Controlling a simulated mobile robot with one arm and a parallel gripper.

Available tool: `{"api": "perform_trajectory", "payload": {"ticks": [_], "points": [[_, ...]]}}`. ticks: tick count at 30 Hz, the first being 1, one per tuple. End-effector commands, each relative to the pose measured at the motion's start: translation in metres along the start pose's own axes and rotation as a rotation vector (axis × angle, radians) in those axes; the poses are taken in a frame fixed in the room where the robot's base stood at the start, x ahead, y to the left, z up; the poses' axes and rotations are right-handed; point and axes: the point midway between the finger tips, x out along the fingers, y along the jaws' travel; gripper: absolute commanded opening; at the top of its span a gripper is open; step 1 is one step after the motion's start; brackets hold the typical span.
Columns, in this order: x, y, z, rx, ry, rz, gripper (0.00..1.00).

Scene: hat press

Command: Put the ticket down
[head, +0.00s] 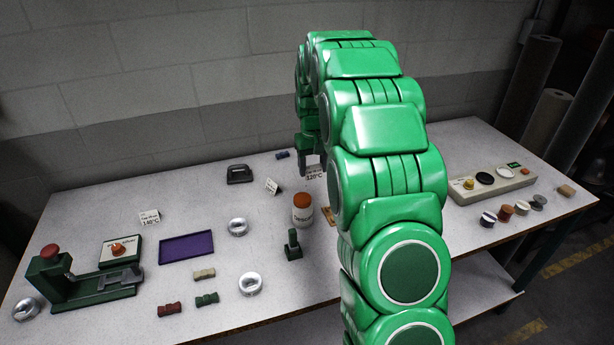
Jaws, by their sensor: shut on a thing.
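My gripper (311,164) is near the back middle of the table, partly hidden behind my green arm. It is shut on a white ticket (315,174) marked 120°C. The ticket is at the fingertips, low over or at the table top; I cannot tell whether it touches. A second ticket (150,217), marked 140°C, stands at the left. A third small folded ticket (272,186) stands left of my gripper, its print too small to read.
An orange-topped jar (303,211) stands just in front of the held ticket. A black iron-like block (239,174) is at the back. A purple tray (187,248), a green press (80,280) and metal rings (250,284) lie left. A control panel (492,184) is right.

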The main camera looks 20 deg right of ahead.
Motion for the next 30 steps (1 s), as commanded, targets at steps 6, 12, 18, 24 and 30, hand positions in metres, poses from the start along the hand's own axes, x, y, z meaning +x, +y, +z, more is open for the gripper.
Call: {"api": "perform_trajectory", "payload": {"ticks": [6,12,18,24,30], "points": [[0.011,0.004,-0.022,0.0,-0.003,-0.001,0.3],[0.021,0.007,-0.043,0.0,-0.004,-0.001,0.3],[0.031,0.01,-0.063,0.0,0.0,0.0,0.3],[0.051,0.013,-0.077,0.0,-0.003,0.0,0.3],[0.07,0.015,-0.093,-0.001,-0.002,0.0,0.3]]}}
